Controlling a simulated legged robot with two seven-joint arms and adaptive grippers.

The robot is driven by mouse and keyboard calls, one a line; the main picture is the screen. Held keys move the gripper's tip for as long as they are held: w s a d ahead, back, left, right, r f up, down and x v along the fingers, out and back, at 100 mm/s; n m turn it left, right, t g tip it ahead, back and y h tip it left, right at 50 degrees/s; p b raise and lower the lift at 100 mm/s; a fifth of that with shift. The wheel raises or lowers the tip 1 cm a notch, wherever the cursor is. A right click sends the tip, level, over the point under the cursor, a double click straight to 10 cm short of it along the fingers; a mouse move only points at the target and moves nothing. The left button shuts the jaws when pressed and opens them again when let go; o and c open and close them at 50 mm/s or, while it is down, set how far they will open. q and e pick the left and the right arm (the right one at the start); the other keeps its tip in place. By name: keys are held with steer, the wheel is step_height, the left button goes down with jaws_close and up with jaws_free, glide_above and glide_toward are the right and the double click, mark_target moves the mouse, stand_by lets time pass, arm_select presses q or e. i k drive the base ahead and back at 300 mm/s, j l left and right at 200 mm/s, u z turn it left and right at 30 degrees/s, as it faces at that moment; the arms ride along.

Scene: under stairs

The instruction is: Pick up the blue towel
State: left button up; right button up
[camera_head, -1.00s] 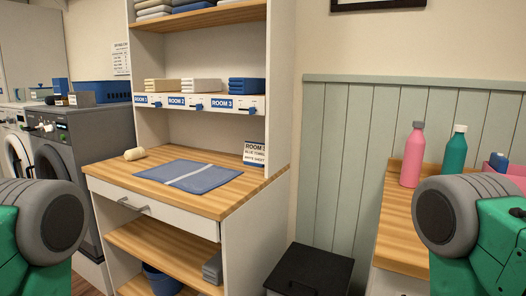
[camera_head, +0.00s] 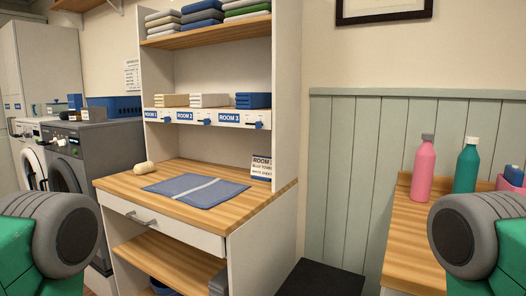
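A folded blue towel stack (camera_head: 253,100) sits on the shelf above the label "ROOM 3". A flat blue cloth with a white stripe (camera_head: 196,190) lies on the wooden counter (camera_head: 125,185). More blue folded cloth (camera_head: 202,16) is in the stacks on the top shelf. A sign (camera_head: 261,168) on the counter reads "ROOM 3", with blue towel and white sheet lines that are hard to read. Only my green and grey arm parts show at the lower left and lower right. Both grippers are out of view.
Beige (camera_head: 173,100) and white (camera_head: 209,100) stacks stand left of the blue one. A beige roll (camera_head: 144,168) lies on the counter. Washers (camera_head: 80,160) stand at left. A side counter with a pink bottle (camera_head: 424,168) and a teal bottle (camera_head: 466,166) is at right. A dark bin (camera_head: 318,280) is between.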

mark_target(245, 101)
steer(key=j+z, duration=0.15)
steer(key=z, duration=0.35)
steer(key=i+j+z, duration=0.1)
steer(key=j+z, duration=0.15)
steer(key=z, duration=0.25)
steer(key=j+z, duration=0.2)
steer(key=z, duration=0.3)
steer(key=j+z, duration=0.15)
steer(key=z, duration=0.35)
steer(key=k+j+z, duration=0.35)
steer(key=j, duration=0.45)
steer(key=k+j+z, duration=0.35)
steer(key=k+j, duration=0.2)
steer(key=j, duration=0.2)
steer(key=k+j+z, duration=0.4)
steer(key=k+j, duration=0.15)
